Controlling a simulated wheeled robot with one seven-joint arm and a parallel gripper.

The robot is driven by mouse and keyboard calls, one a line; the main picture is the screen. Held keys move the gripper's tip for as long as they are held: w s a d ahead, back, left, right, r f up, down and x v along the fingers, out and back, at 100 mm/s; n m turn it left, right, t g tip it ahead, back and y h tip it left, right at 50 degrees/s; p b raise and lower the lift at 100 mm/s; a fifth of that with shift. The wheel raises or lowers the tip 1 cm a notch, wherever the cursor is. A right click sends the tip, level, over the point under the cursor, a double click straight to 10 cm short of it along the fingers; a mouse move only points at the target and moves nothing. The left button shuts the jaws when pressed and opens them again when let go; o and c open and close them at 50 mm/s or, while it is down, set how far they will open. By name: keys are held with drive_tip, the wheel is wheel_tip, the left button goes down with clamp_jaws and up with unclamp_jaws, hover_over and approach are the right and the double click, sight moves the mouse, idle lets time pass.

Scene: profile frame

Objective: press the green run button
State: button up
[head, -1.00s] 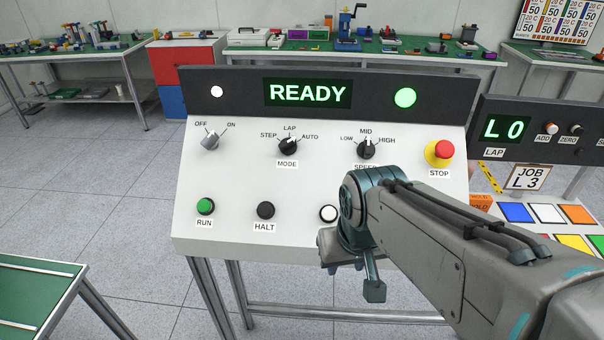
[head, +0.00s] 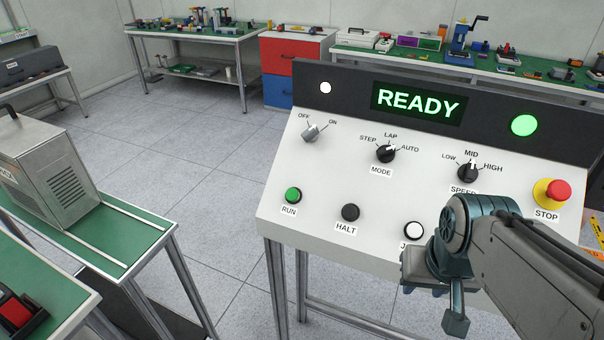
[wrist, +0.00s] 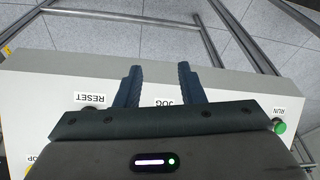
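The green run button (head: 292,195) is at the lower left of the white control panel (head: 330,170), above its RUN label. It also shows at the right edge of the wrist view (wrist: 280,127). My gripper (wrist: 159,76) is open and empty in the wrist view, its two dark fingers apart over the panel's lower edge by the JOG label. In the head view my arm covers the lower right of the panel, and the fingers are mostly hidden below the wrist. The gripper is well to the right of the run button. The display (head: 418,102) reads READY.
The black HALT button (head: 350,212) and white JOG button (head: 413,230) lie between the run button and my arm. A red STOP button (head: 559,191) is at right. A green bench (head: 130,235) with a grey metal box (head: 50,170) stands left.

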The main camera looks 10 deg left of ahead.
clamp_jaws()
idle(1.8)
